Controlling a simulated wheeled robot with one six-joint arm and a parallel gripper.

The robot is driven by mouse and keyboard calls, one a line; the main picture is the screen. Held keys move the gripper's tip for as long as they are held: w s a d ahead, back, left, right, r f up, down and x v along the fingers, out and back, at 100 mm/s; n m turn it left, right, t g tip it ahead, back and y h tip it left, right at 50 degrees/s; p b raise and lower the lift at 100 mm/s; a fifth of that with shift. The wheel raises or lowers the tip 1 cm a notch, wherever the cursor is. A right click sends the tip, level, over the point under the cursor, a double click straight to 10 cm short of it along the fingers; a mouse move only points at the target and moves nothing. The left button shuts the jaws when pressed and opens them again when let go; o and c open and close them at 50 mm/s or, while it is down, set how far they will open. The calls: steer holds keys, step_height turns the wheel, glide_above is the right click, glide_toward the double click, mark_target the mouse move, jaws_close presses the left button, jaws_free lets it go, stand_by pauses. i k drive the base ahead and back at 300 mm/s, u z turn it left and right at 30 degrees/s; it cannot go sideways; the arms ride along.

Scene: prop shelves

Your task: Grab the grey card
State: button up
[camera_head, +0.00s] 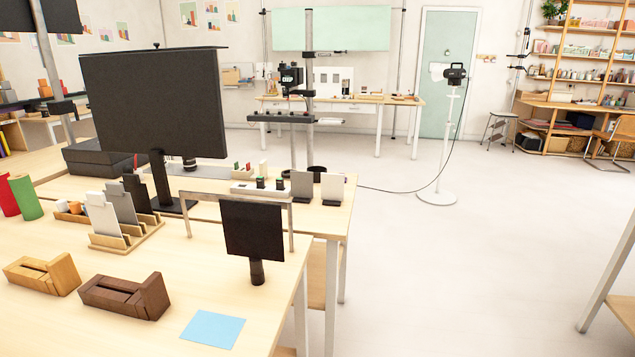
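A grey card (122,203) stands tilted in a slotted wooden rack (144,232) on the near table, next to a white card (102,214) and a darker card (136,192). A second grey card (301,185) stands upright on a small dark base on the table behind, beside another white card (332,188). I cannot tell which grey card the task names. My gripper is not in view.
A black panel (252,230) on a short stand, a blue sheet (213,329), a light wooden holder (42,274) and a dark wooden holder (125,296) occupy the near table. A large monitor (152,104) rises behind the rack. Open floor (450,270) lies to the right.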

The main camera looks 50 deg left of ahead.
mark_target(302, 181)
steer(key=u, duration=0.55)
steer(key=i, duration=1.65)
steer(key=u, duration=1.9)
steer(key=i, duration=1.25)
steer(key=u, duration=0.65)
